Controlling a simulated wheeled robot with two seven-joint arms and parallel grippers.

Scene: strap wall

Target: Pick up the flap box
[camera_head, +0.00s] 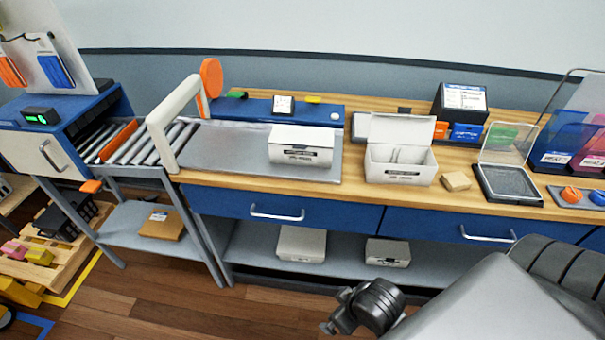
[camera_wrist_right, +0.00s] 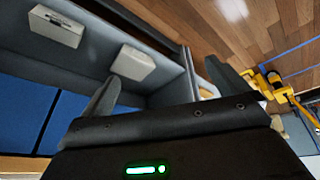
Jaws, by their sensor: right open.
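A white flap box (camera_head: 400,173) stands on the wooden bench right of centre, its flap raised at the back and its inside showing. A similar white box (camera_head: 301,147), lid closed, stands to its left on a grey plate. My right gripper (camera_head: 362,306) is low in front of the bench, below and well apart from the flap box. In the right wrist view my right gripper (camera_wrist_right: 165,86) has its fingers apart with nothing between them. The flap box does not show there. My left gripper is out of view.
Two closed white boxes (camera_head: 302,243) (camera_head: 388,252) lie on the lower shelf (camera_head: 345,247); they also show in the wrist view (camera_wrist_right: 57,28) (camera_wrist_right: 133,63). A tan block (camera_head: 455,181) and a clear-lidded case (camera_head: 506,183) sit right of the flap box. A roller conveyor (camera_head: 150,142) is left.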

